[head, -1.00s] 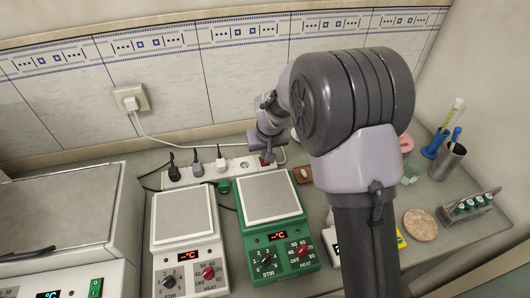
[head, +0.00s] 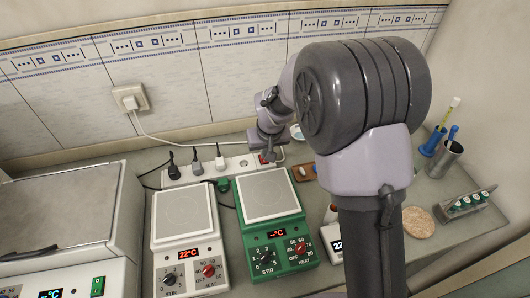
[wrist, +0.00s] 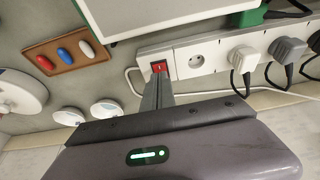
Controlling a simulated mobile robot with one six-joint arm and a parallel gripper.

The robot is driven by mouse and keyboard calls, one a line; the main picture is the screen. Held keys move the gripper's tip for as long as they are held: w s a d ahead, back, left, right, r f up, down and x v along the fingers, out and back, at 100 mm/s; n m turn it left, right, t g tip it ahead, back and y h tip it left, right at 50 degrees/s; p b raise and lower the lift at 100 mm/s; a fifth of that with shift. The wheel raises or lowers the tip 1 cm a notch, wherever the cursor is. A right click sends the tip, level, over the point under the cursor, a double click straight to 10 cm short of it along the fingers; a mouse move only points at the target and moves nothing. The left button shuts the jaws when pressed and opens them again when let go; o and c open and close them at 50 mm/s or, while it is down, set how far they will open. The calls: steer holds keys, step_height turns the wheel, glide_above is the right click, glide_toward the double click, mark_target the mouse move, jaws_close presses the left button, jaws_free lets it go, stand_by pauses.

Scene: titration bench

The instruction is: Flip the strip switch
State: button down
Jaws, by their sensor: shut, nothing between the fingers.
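The white power strip (head: 238,165) lies along the back of the bench, with plugs in several sockets. Its red rocker switch (wrist: 158,67) is at the strip's end in the wrist view, and a bit of red (head: 263,158) shows below my gripper in the head view. My gripper (wrist: 159,80) is shut and empty. Its fingertips are right at the switch and cover part of it; I cannot tell whether they touch. In the head view, my gripper (head: 268,150) is over the strip's right end.
A white hotplate (head: 183,215) and a green hotplate (head: 265,195) stand in front of the strip. A brown tray (wrist: 67,53) with coloured capsule-shaped pieces lies beside the strip's switch end. A wall socket (head: 131,98) feeds a white cable.

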steer(key=p+v, duration=0.3)
steer(key=v, duration=0.9)
steer(key=shift+w, duration=0.2)
steer(key=b+x, duration=0.1)
steer(key=x, duration=0.3)
steer(key=b+x, duration=0.2)
steer(key=x, duration=0.3)
steer(key=b+x, duration=0.1)
steer(key=x, duration=0.4)
steer(key=shift+w+a+r+b, duration=0.15)
steer(key=shift+w+a+b, duration=0.15)
steer(key=shift+b, duration=0.1)
